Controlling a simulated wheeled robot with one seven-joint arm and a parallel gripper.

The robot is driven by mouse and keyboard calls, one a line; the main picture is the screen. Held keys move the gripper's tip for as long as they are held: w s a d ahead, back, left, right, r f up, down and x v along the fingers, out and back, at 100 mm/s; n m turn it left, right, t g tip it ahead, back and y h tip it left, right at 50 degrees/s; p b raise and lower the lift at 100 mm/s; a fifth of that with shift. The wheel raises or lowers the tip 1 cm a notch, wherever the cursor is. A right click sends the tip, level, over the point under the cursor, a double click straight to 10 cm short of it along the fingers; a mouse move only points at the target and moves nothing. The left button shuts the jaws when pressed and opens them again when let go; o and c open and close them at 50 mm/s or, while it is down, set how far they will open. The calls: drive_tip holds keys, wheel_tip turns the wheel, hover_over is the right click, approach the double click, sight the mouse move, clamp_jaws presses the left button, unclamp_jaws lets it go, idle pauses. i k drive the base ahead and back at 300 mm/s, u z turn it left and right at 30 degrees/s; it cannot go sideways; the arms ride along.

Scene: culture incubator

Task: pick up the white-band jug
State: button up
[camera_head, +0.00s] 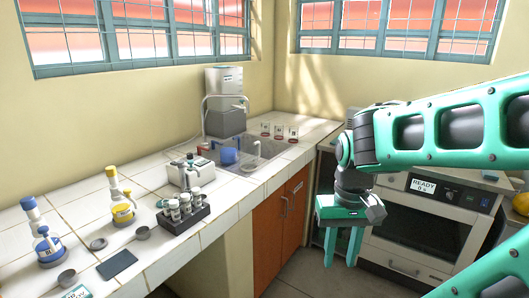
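A blue jug (230,155) with a side handle stands near the left edge of the sink, on the far part of the counter. A small pale vessel-like shape (256,158) shows at the sink; it is too small to tell what it is. I cannot make out a white band on either one. My gripper (342,247) hangs fingers down in front of the oven, to the right of the counter and well apart from the jug. Its two fingers are spread, with nothing between them.
The sink (262,148) has a tall tap. Small red-marked beakers (279,131) stand behind it. A dark rack of vials (183,213), a blue bottle (46,244) and a yellow bottle (122,206) occupy the near counter. An oven (420,225) with a "READY" display stands right.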

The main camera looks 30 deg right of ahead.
sight(250, 151)
drive_tip(key=z, duration=0.55)
drive_tip(key=i, duration=0.95)
drive_tip(key=z, duration=0.9)
drive_tip(key=i, duration=0.25)
